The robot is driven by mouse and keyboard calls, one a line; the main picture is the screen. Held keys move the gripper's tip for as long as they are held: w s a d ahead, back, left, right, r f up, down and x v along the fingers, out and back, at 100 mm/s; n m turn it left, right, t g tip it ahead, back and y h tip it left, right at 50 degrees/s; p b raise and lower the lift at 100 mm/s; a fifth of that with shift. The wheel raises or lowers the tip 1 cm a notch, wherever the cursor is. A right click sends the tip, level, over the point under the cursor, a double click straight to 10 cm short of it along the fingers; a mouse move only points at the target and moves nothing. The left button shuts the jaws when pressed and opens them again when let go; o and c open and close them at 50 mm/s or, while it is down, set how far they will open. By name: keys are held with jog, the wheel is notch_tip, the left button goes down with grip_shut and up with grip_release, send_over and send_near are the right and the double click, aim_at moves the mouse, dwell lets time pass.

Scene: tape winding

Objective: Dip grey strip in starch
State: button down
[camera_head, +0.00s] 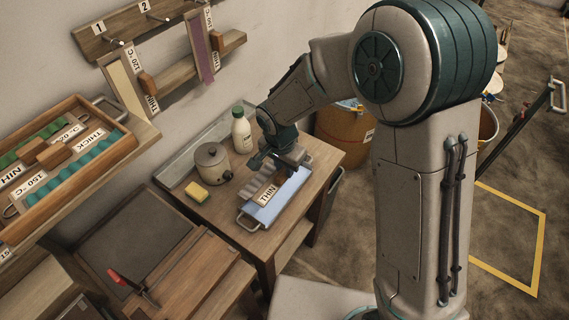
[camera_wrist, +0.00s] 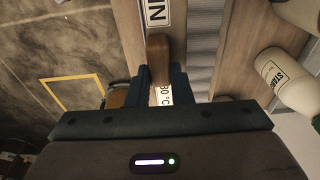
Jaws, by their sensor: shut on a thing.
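The grey strip (camera_head: 249,188) has ridged grey material, a THIN label and a brown wooden handle (camera_wrist: 158,50). In the wrist view its ridged part (camera_wrist: 206,42) runs beside the handle, with an 80 °C label between my fingers. My gripper (camera_head: 277,166) points down and is shut on the handle. The strip is over a shallow metal tray (camera_head: 248,225) with pale blue contents. I cannot tell whether its underside touches them. A white starch bottle (camera_head: 241,132) with a green cap stands behind; its label shows in the wrist view (camera_wrist: 275,76).
A lidded pot (camera_head: 212,164) and a yellow sponge (camera_head: 196,192) stand left of the metal tray on the wooden table (camera_head: 325,160). A wooden tray (camera_head: 128,146) of green and teal strips is at left. Wall pegs hold two labelled strips.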

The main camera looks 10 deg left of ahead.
aim_at(285, 178)
jog(key=shift+f+b, duration=1.2)
jog(key=shift+f, duration=1.25)
notch_tip(285, 178, down, 4)
jog(key=b, duration=0.4)
jog(key=shift+r, duration=0.1)
jog(key=shift+f+b, duration=0.5)
jog(key=shift+b, duration=0.4)
jog(key=shift+r, duration=0.1)
dwell(0.3)
jog(key=shift+r+p, duration=1.45)
jog(key=shift+r, duration=1.45)
jog(key=shift+r, duration=0.1)
jog(key=shift+r+p, duration=1.4)
jog(key=shift+r, duration=1)
